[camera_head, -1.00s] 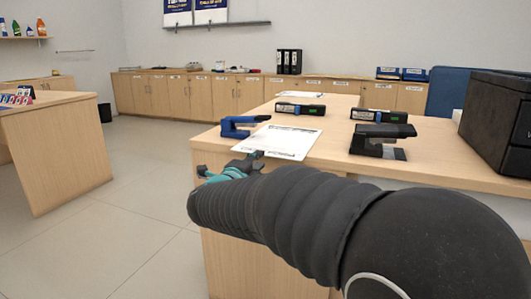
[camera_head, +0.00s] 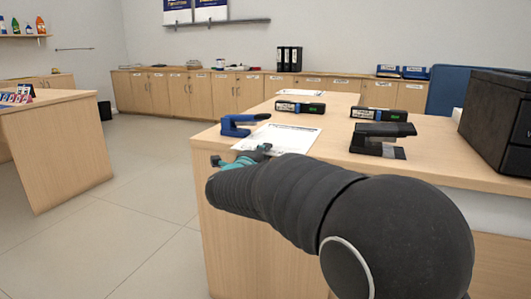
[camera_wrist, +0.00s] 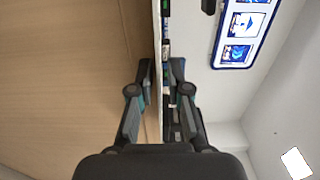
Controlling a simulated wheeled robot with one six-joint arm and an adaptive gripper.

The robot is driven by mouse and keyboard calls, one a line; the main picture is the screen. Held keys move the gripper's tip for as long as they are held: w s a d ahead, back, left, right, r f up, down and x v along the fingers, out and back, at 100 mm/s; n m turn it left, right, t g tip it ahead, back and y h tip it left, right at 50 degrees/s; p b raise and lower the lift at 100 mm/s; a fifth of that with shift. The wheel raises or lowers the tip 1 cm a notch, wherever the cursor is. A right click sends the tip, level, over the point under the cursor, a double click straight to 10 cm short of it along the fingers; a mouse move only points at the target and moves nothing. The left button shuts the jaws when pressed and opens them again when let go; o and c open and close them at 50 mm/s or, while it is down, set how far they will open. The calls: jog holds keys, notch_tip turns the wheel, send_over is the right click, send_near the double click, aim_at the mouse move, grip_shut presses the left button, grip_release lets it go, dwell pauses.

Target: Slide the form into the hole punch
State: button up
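The white printed form (camera_head: 283,137) lies flat on the counter, its near edge at the counter's front edge and partly hidden by my arm. A blue desk device (camera_head: 240,125) stands just left of the form. A black device with a lever top and flat base (camera_head: 381,141) stands to its right and looks like a hole punch; which is the task's punch I cannot tell. My gripper (camera_head: 257,150) is at the form's near edge. In the wrist view, my gripper (camera_wrist: 162,68) has its fingers apart, with a thin pale edge between them; contact is unclear.
Two dark labelled holders (camera_head: 300,108) (camera_head: 380,115) stand behind the form. A large black box (camera_head: 498,118) fills the counter's right end. The counter front panel (camera_head: 250,240) is below my arm. Floor is clear on the left.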

grip_shut()
jog(key=shift+r, duration=0.1)
notch_tip(320, 180, up, 3)
jog(key=shift+f+p, duration=0.2)
jog(key=shift+p, duration=0.75)
jog(key=shift+f, duration=0.1)
